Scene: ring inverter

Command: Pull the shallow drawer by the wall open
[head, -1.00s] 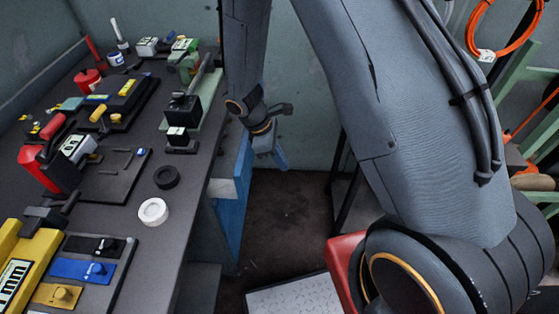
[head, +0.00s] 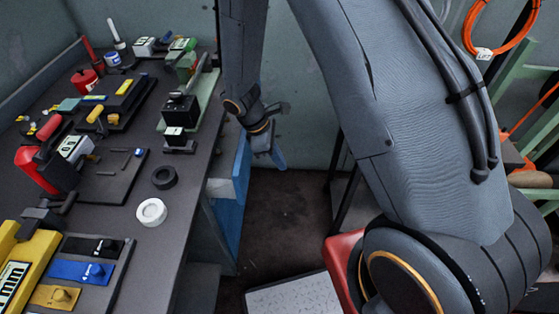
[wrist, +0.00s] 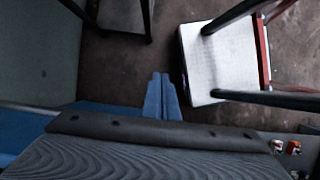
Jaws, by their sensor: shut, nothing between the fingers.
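A blue-fronted cabinet (head: 241,172) stands under the bench's right edge near the back wall in the head view. I cannot make out a separate shallow drawer or its handle there; my arm covers part of that area. My gripper (head: 279,159) hangs just right of the cabinet, pointing down over the floor and apart from the blue front. In the wrist view its blue fingers (wrist: 162,97) are together with nothing between them. A blue surface (wrist: 20,132) shows at the left of the wrist view.
Brown floor is clear below the gripper.

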